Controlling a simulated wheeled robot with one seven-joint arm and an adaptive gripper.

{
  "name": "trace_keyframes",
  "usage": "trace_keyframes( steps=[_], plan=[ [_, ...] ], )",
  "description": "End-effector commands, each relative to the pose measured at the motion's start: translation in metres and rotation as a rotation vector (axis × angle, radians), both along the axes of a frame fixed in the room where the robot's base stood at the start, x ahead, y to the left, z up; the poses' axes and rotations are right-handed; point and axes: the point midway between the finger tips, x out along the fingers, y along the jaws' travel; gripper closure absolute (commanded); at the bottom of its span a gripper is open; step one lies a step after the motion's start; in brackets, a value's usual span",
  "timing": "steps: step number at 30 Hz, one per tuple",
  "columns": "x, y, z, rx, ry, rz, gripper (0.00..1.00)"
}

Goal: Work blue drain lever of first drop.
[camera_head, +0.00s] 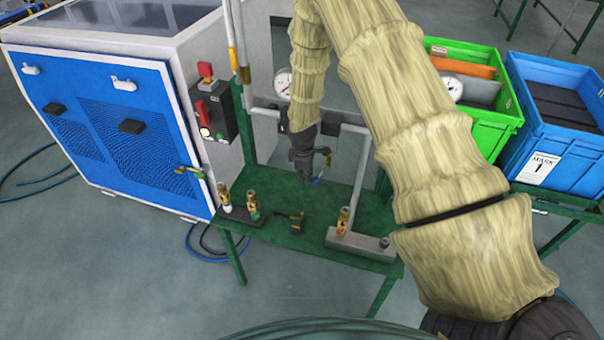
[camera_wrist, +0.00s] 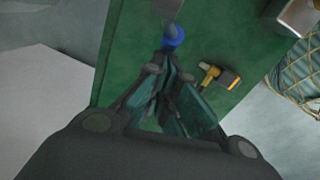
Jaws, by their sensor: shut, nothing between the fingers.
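The blue drain lever (camera_head: 316,180) shows as a small blue bit just right of and below my gripper (camera_head: 303,172) in the head view. In the wrist view its rounded blue end (camera_wrist: 173,36) lies just beyond the tips of my gripper (camera_wrist: 170,58). My gripper points down over the green bench, fingers together with nothing between them. I cannot tell whether the fingertips touch the lever. A small yellow part (camera_head: 327,153) shows beside the gripper. The rest of the lever and its valve are hidden by my gripper and arm.
Grey pipes (camera_head: 352,128) and a round gauge (camera_head: 283,84) stand close by. A blue cabinet (camera_head: 110,130) stands left; green (camera_head: 487,135) and blue (camera_head: 560,120) crates right.

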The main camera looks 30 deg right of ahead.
Motion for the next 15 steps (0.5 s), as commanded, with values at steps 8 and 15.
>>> trace_keyframes(
  steps=[8, 15],
  plan=[
    [-0.007, -0.007, -0.015, 0.000, 0.000, 0.000, 1.00],
    [-0.011, -0.011, -0.020, 0.000, 0.000, 0.000, 1.00]
  ],
)
